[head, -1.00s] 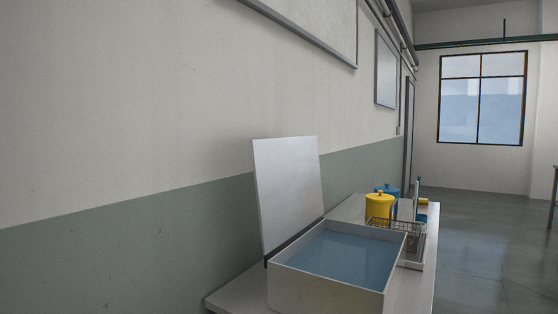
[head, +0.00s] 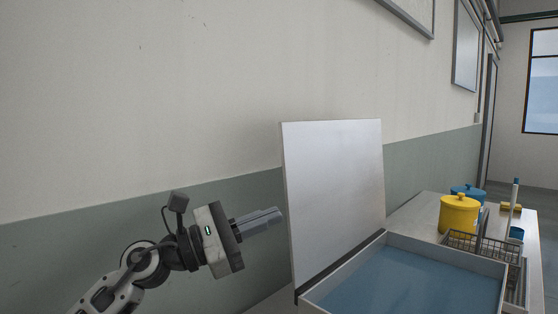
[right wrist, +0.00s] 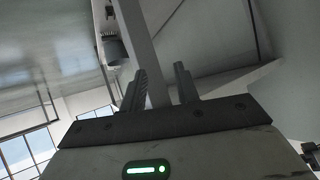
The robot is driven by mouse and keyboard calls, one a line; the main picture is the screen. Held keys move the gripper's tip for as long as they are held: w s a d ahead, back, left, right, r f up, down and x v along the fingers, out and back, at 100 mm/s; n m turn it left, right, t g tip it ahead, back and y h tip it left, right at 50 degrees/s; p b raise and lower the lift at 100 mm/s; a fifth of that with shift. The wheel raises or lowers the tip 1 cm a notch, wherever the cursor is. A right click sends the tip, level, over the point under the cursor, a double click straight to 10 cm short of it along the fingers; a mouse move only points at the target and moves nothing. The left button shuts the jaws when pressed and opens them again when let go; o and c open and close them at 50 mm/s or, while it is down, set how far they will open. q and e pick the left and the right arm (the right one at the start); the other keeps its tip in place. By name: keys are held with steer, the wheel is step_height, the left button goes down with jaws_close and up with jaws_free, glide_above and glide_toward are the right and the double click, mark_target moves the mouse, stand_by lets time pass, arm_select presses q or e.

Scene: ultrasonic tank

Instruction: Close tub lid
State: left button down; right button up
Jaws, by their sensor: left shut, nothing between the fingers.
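The tub (head: 312,305) is a pale box filled with blue liquid at the lower right of the head view. Its white lid (head: 335,195) stands upright along the tub's left edge, so the tub is open on top. My left gripper (head: 279,215) is shut and empty. In the picture it lies just left of the lid's left edge; I cannot tell whether it touches the lid. My right gripper (right wrist: 160,85) shows only in the right wrist view, with its two fingers apart and nothing seen held between them.
A yellow pot (head: 459,215) and a blue pot (head: 468,192) stand on the bench (head: 425,212) behind the tub. A wire basket (head: 478,244) is beside the tub's far side. The wall (head: 150,100) runs along the left, behind the lid.

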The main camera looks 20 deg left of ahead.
arm_select(q)
steer(key=a+r+m+y, duration=0.5)
steer(key=a+r+m, duration=0.2)
steer(key=r+m, duration=0.25)
steer(key=p+x, duration=0.3)
steer(key=x, duration=0.7)
steer(key=shift+w+p, duration=0.4)
arm_select(e)
steer(key=shift+w+d+r+n, duration=0.1)
steer(key=shift+d+r+n, duration=0.25)
steer(key=shift+r, duration=0.4)
arm_select(q)
steer(key=shift+f, duration=0.15)
steer(key=shift+d, duration=0.1)
